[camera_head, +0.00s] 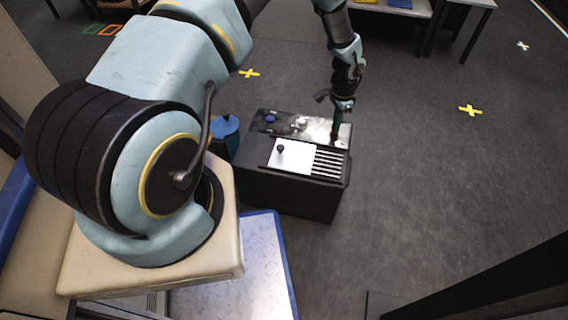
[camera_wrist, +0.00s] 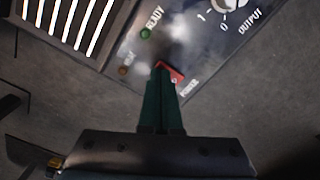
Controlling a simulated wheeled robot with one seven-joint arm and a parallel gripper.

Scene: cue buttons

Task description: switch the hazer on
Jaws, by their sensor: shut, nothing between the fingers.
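The hazer (camera_head: 290,195) is a black box with a grey control panel on top, standing on the dark floor in the head view. In the wrist view its panel (camera_wrist: 195,50) shows a red power switch (camera_wrist: 174,72), a green light marked READY (camera_wrist: 145,33), a dull amber light (camera_wrist: 124,70) and an OUTPUT knob (camera_wrist: 230,4). My gripper (camera_wrist: 161,68) is shut and empty, with its green fingertips over the power switch, hiding part of it. I cannot tell whether they touch it. In the head view my gripper (camera_head: 335,137) is at the panel's right end.
A white plate with a black knob (camera_head: 291,155) and a slatted vent (camera_head: 329,163) lie on the hazer's top. A blue container (camera_head: 225,134) stands at its left. Open floor (camera_head: 440,190) lies to the right, with yellow cross marks (camera_head: 470,110).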

